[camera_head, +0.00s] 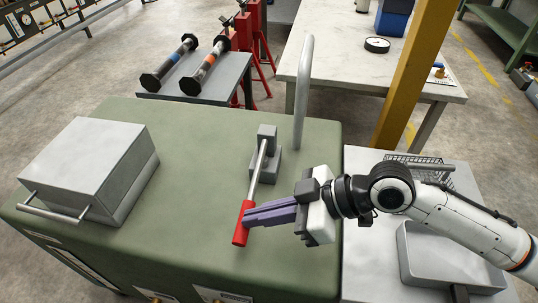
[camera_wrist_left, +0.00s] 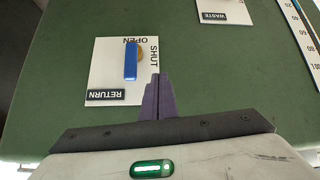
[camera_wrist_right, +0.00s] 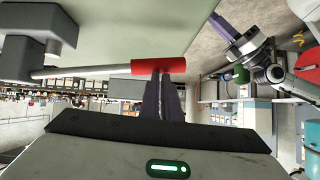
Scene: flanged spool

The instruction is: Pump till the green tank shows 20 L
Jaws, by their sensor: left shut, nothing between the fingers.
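The green tank (camera_head: 200,250) fills the middle of the head view. A pump lever (camera_head: 260,165) with a red handle (camera_head: 242,223) stands on its top. My right gripper (camera_head: 248,217) is shut, its fingertips at the red handle; it seems to touch the handle without enclosing it. The red handle (camera_wrist_right: 155,66) lies across the fingertips in the right wrist view. My left gripper (camera_wrist_left: 157,80) is shut and empty, beside the blue RETURN valve handle (camera_wrist_left: 130,61), which points toward OPEN. A level scale (camera_wrist_left: 308,35) shows partly at the right edge; its level cannot be read.
A grey box (camera_head: 90,160) with a bar handle sits on the tank top at left. A bent pipe (camera_head: 303,90) rises behind the lever. A WASTE label (camera_wrist_left: 222,14) is on the tank front. A grey tray (camera_head: 440,255) lies beneath my right arm.

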